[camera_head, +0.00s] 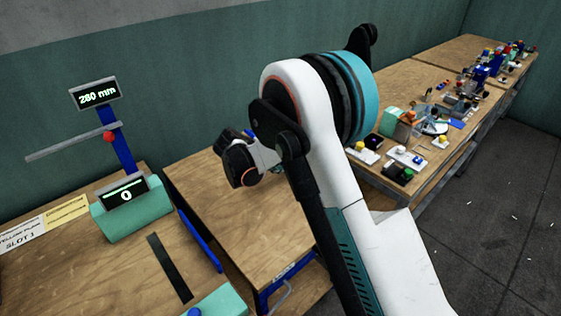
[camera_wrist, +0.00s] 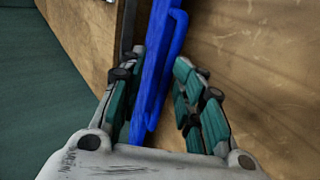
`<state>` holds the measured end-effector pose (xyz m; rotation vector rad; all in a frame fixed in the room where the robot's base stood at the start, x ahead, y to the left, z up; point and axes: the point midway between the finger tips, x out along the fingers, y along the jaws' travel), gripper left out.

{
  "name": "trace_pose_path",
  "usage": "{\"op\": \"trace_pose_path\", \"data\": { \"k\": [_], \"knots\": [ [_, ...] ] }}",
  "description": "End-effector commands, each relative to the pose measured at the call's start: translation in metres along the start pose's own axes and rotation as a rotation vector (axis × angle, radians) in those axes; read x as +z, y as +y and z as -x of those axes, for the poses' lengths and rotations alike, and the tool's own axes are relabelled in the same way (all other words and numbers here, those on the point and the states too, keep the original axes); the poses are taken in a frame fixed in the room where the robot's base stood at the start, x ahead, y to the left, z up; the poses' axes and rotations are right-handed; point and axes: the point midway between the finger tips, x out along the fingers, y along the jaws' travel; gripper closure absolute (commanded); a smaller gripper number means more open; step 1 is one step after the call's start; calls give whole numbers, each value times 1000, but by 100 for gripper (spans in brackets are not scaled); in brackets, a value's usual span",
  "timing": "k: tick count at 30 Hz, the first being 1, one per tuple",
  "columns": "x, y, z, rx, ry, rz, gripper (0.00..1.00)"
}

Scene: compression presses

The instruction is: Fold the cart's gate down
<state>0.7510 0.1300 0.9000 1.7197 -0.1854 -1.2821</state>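The cart (camera_head: 235,200) has a wooden top and blue frame parts, and stands in the middle of the head view. A blue bar (camera_head: 200,240) runs along its left side and looks like the gate. In the wrist view a blue bar with a loop-like handle (camera_wrist: 172,40), likely part of the gate, stands upright beside a wooden surface. My gripper (camera_wrist: 160,72) is open, with one finger on each side of this blue bar. A gap shows beside the right finger; contact on the left is unclear. In the head view my arm hides the fingers.
A press bench (camera_head: 90,275) with a teal press (camera_head: 130,208) and displays stands at the left, close to the cart. A long table (camera_head: 410,85) crowded with small devices runs along the back right. The floor (camera_head: 490,220) at right is clear.

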Motion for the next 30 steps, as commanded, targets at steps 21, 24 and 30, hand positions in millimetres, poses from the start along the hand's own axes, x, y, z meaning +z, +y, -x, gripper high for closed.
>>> {"op": "trace_pose_path", "data": {
  "k": [21, 24, 30],
  "knots": [
    [0, -15, 34, 0, 0, 1, 70],
    [0, -18, 40, 0, 1, 1, 70],
    [0, -23, 51, 0, 1, 0, 70]
  ]
}}
